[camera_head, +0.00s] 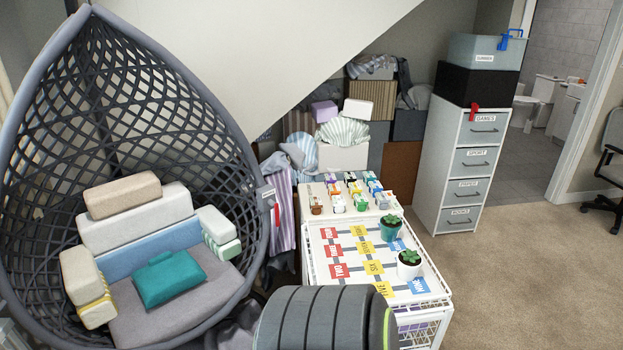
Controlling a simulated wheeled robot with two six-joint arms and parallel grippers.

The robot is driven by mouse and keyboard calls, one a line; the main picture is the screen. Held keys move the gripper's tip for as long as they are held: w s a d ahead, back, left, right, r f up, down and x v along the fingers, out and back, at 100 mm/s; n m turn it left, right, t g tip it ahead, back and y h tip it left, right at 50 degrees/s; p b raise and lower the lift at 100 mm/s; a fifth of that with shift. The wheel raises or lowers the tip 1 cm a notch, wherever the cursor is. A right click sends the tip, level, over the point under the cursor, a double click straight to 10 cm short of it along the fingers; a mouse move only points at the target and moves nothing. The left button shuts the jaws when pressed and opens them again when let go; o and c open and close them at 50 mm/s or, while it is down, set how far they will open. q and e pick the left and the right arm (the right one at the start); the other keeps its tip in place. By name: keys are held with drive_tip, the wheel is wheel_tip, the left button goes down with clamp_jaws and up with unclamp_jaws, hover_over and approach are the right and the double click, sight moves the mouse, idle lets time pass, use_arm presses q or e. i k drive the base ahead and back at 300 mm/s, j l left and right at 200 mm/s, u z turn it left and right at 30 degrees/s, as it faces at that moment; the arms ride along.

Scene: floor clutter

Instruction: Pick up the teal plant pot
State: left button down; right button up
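The teal plant pot (390,232) holds a small green succulent. It stands upright near the right edge of the white crate-like table (317,262), towards its far side. A white plant pot (408,270) with a similar succulent stands nearer to me on the same top, apart from the teal one. Neither of my grippers shows in the head view, so I cannot see their state. Nothing is touching the teal pot's visible side.
Red, yellow and blue word cards lie on the tabletop around the pots. Small colourful items (337,204) stand behind. A large grey ribbed shape (310,322) blocks the near side. A hanging chair (215,130) with cushions is left; drawers (466,172) and open carpet (530,270) are right.

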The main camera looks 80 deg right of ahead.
sight(391, 226)
drive_tip(key=z, duration=3.15)
drive_tip(key=i+l+z, duration=0.3)
drive_tip(key=z, duration=0.2)
drive_tip(key=i+l+z, duration=0.65)
drive_tip(key=z, duration=0.3)
drive_tip(key=i+z, duration=0.45)
drive_tip(key=i+u, duration=0.3)
drive_tip(key=i, duration=0.15)
drive_tip(key=i+l+u, duration=0.1)
drive_tip(key=i+u, duration=0.2)
drive_tip(key=i, duration=0.2)
drive_tip(key=i+l+u, duration=0.3)
drive_tip(key=i, duration=0.15)
drive_tip(key=i+j+u, duration=0.15)
drive_tip(key=u, duration=0.3)
drive_tip(key=i+u, duration=0.7)
drive_tip(key=u, duration=0.2)
drive_tip(key=i+l+u, duration=0.15)
drive_tip(key=u, duration=0.3)
drive_tip(key=i+l, duration=0.05)
drive_tip(key=i, duration=0.05)
